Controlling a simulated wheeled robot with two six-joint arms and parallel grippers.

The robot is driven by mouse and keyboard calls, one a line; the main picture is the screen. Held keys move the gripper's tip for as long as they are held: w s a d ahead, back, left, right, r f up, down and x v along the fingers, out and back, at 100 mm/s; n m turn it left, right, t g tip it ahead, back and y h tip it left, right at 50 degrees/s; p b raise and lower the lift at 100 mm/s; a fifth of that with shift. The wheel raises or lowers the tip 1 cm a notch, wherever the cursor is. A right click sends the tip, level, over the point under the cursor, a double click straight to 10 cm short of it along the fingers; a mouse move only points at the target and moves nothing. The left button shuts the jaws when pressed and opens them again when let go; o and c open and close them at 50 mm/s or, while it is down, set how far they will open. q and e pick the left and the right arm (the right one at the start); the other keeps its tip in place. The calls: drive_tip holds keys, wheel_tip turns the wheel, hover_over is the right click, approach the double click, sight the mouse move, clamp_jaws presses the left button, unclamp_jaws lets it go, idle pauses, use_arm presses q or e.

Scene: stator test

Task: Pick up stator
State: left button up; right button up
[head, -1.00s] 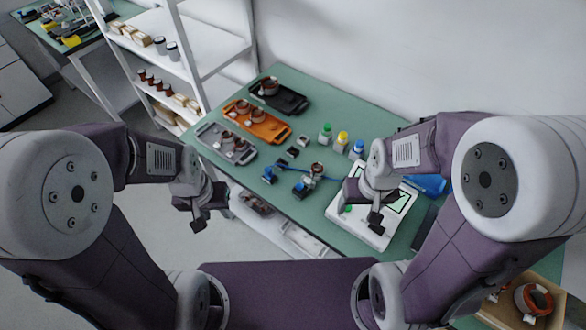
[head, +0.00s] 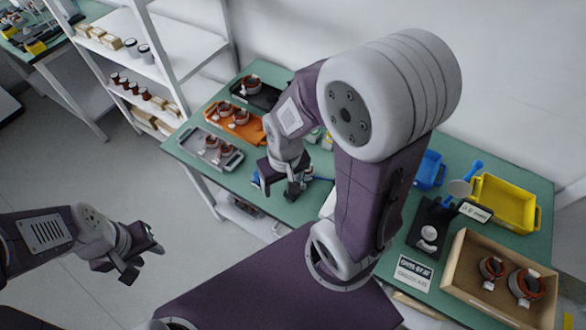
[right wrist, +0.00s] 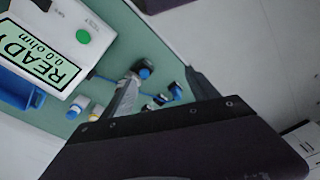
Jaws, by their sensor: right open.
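Several brown ring-shaped stators show in the head view. Two sit in the grey tray (head: 190,143), two in the orange tray (head: 252,137), one (head: 250,84) in the black tray, and two (head: 490,267) in the cardboard box at the right. My right gripper (head: 291,190) is open over the table's front edge, right of the grey tray. It hides the spot with the blue clips. The right wrist view shows blue-ended clips (right wrist: 145,72) near its fingers and no stator that I can make out. My left gripper (head: 140,262) looks open and empty, off the table over the floor.
The white tester (right wrist: 62,50) reads "READY 0.0 ohm" in the right wrist view; my right arm mostly hides it in the head view. A yellow bin (head: 535,218), blue bin (head: 430,165) and black fixture (head: 412,232) stand right. White shelves (head: 185,40) stand behind left.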

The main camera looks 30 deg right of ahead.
drive_tip(key=m, duration=0.2)
drive_tip(key=m+g+b, duration=0.1)
drive_tip(key=m+b, duration=0.3)
drive_tip(key=m, duration=1)
hover_over(307, 171)
wheel_tip(307, 171, down, 8)
drive_tip(key=r, duration=0.1)
drive_tip(key=f, duration=0.3)
drive_tip(key=shift+a, duration=0.35)
drive_tip(key=shift+w+d+f, duration=0.15)
drive_tip(key=shift+w+f, duration=0.1)
drive_tip(key=shift+f, duration=0.2)
drive_tip(key=f, duration=0.4)
drive_tip(key=shift+s+d+f, duration=0.1)
drive_tip(key=shift+s+f, duration=0.2)
drive_tip(key=shift+f, duration=0.05)
drive_tip(key=shift+w+f, duration=0.15)
drive_tip(key=shift+f, duration=0.1)
clamp_jaws()
